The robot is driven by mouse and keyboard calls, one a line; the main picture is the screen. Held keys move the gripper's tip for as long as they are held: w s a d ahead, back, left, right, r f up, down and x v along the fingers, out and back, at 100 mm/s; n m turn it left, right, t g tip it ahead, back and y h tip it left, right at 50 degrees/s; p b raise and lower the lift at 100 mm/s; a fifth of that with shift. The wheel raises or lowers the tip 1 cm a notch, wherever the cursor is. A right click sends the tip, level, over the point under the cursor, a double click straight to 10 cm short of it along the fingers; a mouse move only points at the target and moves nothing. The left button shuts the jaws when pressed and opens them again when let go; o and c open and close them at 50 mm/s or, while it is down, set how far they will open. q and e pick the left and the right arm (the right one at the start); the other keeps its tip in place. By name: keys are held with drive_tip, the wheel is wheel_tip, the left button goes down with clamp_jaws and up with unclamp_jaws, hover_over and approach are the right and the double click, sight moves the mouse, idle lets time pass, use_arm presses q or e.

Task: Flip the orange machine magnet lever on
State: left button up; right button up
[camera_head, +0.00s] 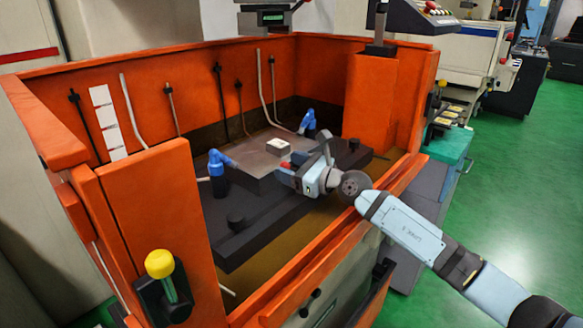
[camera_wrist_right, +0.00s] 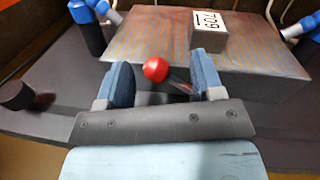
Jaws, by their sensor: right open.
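The orange machine (camera_head: 190,75) has an open-front tank with a grey magnet block (camera_head: 255,157) on a dark base inside. A lever with a round red knob (camera_wrist_right: 155,69) is at the near side of the block in the right wrist view. My right gripper (camera_head: 290,178) reaches into the tank from the right and is beside the block's near side. In the right wrist view its two blue-grey fingers (camera_wrist_right: 163,80) are apart, with the red knob between them. I cannot tell whether either finger touches it. Most of the lever's shaft is hidden. My left gripper is not in view.
Blue nozzles (camera_head: 217,163) (camera_head: 309,122) stand on both sides of the block. A small block with a number label (camera_head: 278,146) sits on top. A round dark knob (camera_head: 236,220) is on the base. The orange front wall (camera_head: 310,265) lies below my right arm.

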clamp_jaws()
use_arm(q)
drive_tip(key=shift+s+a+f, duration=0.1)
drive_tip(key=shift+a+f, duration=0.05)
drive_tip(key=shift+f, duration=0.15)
use_arm(e)
drive_tip(key=shift+f, duration=0.1)
drive_tip(key=shift+s, duration=0.1)
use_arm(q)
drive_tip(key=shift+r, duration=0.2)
